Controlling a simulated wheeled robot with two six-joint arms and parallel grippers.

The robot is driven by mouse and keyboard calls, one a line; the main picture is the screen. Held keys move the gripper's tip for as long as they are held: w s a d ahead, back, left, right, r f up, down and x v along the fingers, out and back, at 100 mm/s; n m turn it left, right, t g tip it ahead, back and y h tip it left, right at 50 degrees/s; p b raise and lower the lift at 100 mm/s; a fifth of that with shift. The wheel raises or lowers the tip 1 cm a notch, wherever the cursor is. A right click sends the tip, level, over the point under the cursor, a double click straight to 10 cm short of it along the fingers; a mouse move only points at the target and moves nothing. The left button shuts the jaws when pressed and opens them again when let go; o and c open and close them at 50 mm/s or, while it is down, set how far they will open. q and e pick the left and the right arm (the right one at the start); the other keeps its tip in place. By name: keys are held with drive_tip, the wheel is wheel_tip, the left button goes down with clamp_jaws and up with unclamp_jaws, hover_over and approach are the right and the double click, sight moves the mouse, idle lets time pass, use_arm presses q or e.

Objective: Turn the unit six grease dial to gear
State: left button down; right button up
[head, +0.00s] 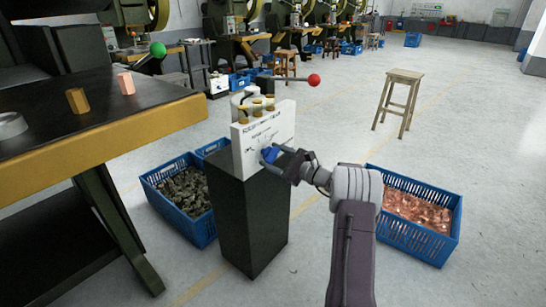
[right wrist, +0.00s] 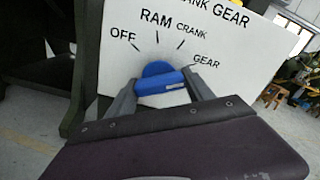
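The blue grease dial (head: 269,154) sits on the front of a white label panel (head: 250,148) on top of a dark pedestal. In the right wrist view the dial (right wrist: 158,80) lies below the labels OFF, RAM, CRANK and GEAR, with GEAR at the right. Its bar is nearly level, its right end slightly higher; I cannot tell which end is the pointer. My right gripper (head: 277,157) is at the dial. Its fingers (right wrist: 160,86) stand on both sides of the dial and appear to touch its ends. My left gripper is not in view.
A red-knobbed lever (head: 313,80) sticks out above the panel. Blue crates of dark parts (head: 152,194) and copper pieces (head: 455,228) flank the pedestal (head: 252,225). A yellow-edged bench (head: 100,150) is at left. A wooden stool (head: 404,75) stands on open floor behind.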

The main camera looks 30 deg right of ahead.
drive_tip(key=o, duration=0.3)
drive_tip(key=shift+o, duration=0.2)
drive_tip(key=p+v, duration=0.3)
drive_tip(key=v, duration=0.6)
